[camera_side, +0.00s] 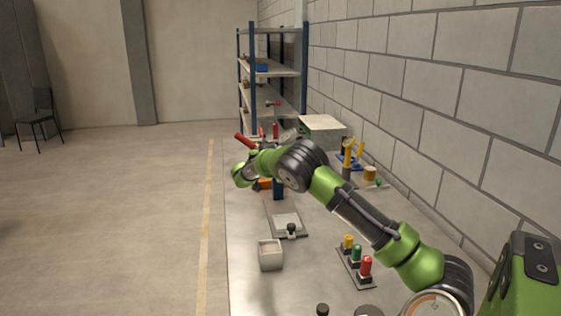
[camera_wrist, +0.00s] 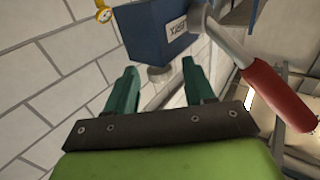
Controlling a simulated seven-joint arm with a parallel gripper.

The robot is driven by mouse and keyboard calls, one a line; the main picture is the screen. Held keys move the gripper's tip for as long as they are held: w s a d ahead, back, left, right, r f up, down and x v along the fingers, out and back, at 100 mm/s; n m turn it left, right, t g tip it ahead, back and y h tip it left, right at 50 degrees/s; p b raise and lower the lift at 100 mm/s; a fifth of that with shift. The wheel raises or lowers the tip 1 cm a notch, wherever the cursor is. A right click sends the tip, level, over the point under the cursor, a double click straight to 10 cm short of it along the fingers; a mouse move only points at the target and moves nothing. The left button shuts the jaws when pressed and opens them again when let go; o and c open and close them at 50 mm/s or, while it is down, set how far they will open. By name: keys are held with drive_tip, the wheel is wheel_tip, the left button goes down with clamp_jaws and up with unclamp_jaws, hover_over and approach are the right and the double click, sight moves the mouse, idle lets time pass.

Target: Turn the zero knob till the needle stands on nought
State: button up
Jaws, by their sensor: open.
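My gripper (camera_wrist: 159,68) is open in the wrist view, its two green fingers apart with nothing held. A short grey round piece (camera_wrist: 159,74) shows between and beyond the fingertips, under a blue box (camera_wrist: 160,30) with a white label. I cannot tell whether this piece is the zero knob, or whether the fingers touch it. A small yellow-rimmed dial (camera_wrist: 103,14) is at the upper left of the wrist view. It is too small to read a needle. In the side view my arm reaches to the far part of the bench, and I cannot make out the fingers there.
A red-handled tool (camera_wrist: 276,96) lies close right of my fingers. On the bench are a pale open box (camera_side: 270,256), a flat plate (camera_side: 285,220) with a black knob (camera_side: 291,229), and yellow, green and red knobs (camera_side: 357,254). A block wall (camera_side: 430,90) bounds the right side.

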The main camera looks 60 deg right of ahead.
drive_tip(key=s+a, duration=0.2)
drive_tip(key=a, duration=1.4)
drive_tip(key=shift+a, duration=0.25)
drive_tip(key=shift+s, duration=0.1)
